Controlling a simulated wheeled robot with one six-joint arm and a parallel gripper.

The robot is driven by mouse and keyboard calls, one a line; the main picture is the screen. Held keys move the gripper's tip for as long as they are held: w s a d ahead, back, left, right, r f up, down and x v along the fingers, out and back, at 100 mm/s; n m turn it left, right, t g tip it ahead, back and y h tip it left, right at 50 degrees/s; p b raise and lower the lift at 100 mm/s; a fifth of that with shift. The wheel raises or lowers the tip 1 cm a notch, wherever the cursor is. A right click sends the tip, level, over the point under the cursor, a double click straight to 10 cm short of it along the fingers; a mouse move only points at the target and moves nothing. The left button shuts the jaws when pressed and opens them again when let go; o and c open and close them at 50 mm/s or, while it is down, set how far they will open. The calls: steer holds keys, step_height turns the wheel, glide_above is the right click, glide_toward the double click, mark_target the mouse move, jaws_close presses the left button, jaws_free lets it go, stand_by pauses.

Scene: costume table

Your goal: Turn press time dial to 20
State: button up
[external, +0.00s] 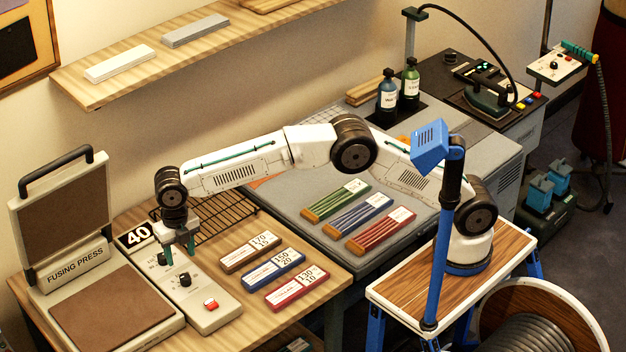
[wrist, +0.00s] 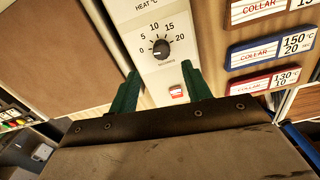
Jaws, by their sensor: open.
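The press time dial is a black knob (wrist: 161,48) on a pale control panel (wrist: 135,18), ringed by the numbers 0, 5, 10, 15 and 20 in the wrist view. The word below it looks like seconds. Its exact pointer setting is too small to read surely. In the external view the dial (external: 185,280) sits between an upper knob (external: 162,259) and a red button (external: 210,304). My gripper (external: 178,248) points down over the panel. Its green fingers (wrist: 160,84) are open and empty, apart from the dial, on either side of the red button in the wrist view.
The open fusing press (external: 115,305) stands left of the panel. Brown, blue and red labelled cards (external: 272,267) lie to its right. A shelf (external: 150,62) hangs above.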

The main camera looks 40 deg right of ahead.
mark_target(181, 279)
steer(key=shift+f+n, duration=0.35)
steer(key=shift+n, duration=0.25)
step_height(181, 279, down, 7)
steer(key=shift+d+f, duration=0.1)
steer(key=shift+f, duration=0.1)
steer(key=c, duration=1)
